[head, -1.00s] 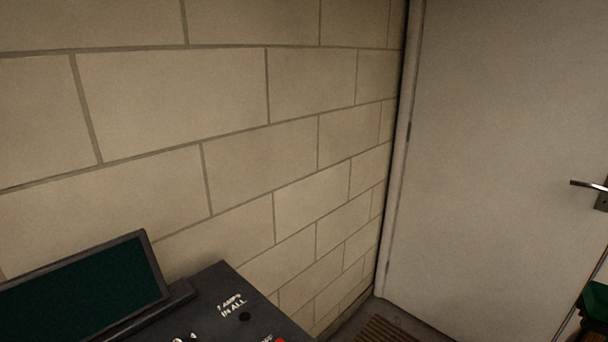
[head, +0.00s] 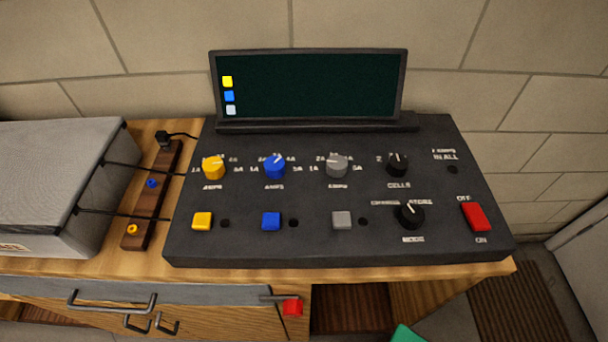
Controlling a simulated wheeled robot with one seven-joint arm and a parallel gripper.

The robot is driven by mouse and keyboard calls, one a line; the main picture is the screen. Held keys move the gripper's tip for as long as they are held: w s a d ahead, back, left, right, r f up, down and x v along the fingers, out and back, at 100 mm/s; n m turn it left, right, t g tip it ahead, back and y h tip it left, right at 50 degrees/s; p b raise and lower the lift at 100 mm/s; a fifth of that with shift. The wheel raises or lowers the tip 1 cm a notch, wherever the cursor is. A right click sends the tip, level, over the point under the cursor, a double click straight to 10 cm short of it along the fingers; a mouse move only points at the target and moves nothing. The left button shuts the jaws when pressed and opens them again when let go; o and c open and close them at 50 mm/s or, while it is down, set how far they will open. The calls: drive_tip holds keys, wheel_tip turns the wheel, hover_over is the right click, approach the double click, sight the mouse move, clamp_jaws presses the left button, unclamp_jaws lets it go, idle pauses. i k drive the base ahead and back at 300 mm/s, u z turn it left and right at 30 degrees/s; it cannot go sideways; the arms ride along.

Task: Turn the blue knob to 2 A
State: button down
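The blue knob (head: 275,167) sits on the dark sloping control panel (head: 330,250), between the yellow knob (head: 213,168) and the grey knob (head: 337,166). It has a white pointer line that tilts up and to the right, toward the label that looks like 4A. Small white amp labels ring the knob; 5A reads at its right, and those at upper left are too small to read surely. The word AMPS stands below it. My gripper is not in view, and nothing touches the knob.
A blue button (head: 271,221) lies below the knob, with yellow and grey buttons beside it. A dark screen (head: 310,85) stands behind the panel. A black cells knob (head: 398,164), a mode knob (head: 411,214) and a red switch (head: 476,216) are at right. A grey box (head: 60,180) is left.

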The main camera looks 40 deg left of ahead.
sight(275, 165)
drive_tip(key=u, duration=1.4)
